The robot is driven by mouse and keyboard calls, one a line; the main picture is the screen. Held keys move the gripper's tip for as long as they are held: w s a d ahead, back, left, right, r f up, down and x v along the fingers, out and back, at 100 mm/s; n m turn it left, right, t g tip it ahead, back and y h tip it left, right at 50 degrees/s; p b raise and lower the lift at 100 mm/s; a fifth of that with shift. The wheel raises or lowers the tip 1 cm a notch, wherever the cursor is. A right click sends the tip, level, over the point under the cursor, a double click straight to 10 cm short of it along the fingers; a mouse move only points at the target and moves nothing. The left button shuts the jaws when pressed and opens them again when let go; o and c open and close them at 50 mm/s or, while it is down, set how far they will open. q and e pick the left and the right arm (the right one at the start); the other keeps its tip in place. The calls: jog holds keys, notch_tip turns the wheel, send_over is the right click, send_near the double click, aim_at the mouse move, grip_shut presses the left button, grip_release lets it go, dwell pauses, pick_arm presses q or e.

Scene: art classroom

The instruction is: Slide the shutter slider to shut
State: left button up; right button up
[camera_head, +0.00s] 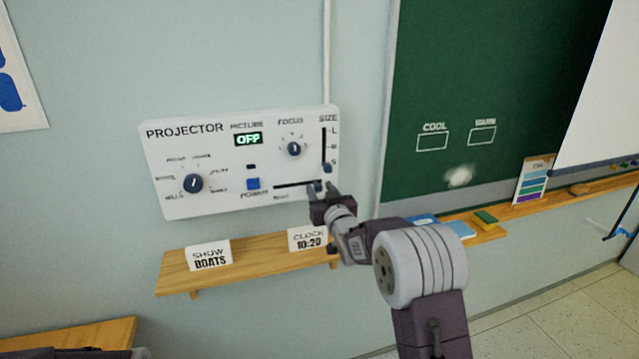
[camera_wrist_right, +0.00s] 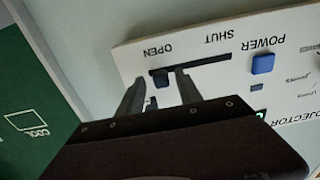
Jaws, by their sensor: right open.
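The shutter slider is a dark horizontal slot (camera_head: 293,184) low on the white projector panel (camera_head: 215,125), right of the blue power button. Its dark knob (camera_wrist_right: 160,78) sits at the OPEN end in the right wrist view, where the picture is upside down; this is the slot's right end in the head view. The SHUT label (camera_wrist_right: 215,40) marks the other end. My right gripper (camera_head: 322,188) is open at the panel, with its fingertips on either side of the knob (camera_wrist_right: 160,74); contact cannot be told. My left gripper is not in view.
A vertical SIZE slider (camera_head: 327,150) is just above my right gripper. The blue power button (camera_head: 253,183) is left of the slot. Below, a wooden shelf (camera_head: 215,268) holds a clock card (camera_head: 307,239) and a SHOW BOATS card (camera_head: 209,255). A chalkboard (camera_head: 470,90) stands right.

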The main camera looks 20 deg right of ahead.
jog(key=shift+w+a, duration=0.15)
jog(key=shift+w, duration=0.4)
jog(key=shift+w+a, duration=0.15)
jog(key=shift+w, duration=0.35)
jog(key=shift+s+d, duration=0.25)
jog(key=shift+s, duration=0.05)
jog(key=shift+w+a, duration=0.1)
grip_shut()
